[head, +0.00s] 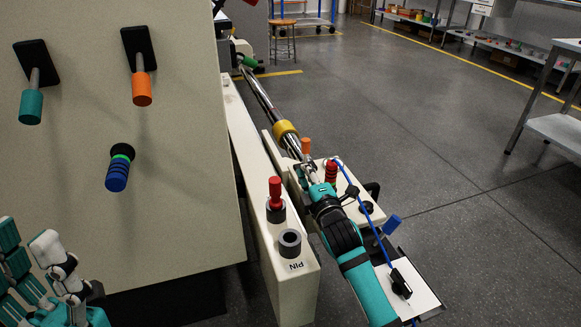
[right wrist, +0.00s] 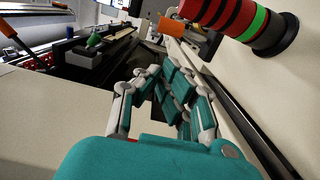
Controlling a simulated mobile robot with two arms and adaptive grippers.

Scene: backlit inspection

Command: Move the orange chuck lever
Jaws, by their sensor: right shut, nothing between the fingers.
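A lever with an orange handle (head: 142,88) hangs from a black plate on the pale front panel. A smaller orange knob (head: 305,146) stands on the machine just beyond my right gripper (head: 307,172). Orange handles also show at the top left (right wrist: 12,27) and top centre (right wrist: 172,27) of the right wrist view; I cannot tell which is the chuck lever. My right gripper (right wrist: 165,78) is shut and empty, beside a red-and-black knob (head: 331,171). My left gripper (head: 30,258) is low at the left, partly cut off, away from the panel levers.
A teal-handled lever (head: 31,106) and a blue knob (head: 118,172) are on the panel. A red-topped pin (head: 275,192) and a dark socket (head: 290,242) sit on the pale beam marked PIN. A blue lever (head: 392,223) is right of my right arm. Open floor lies further right.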

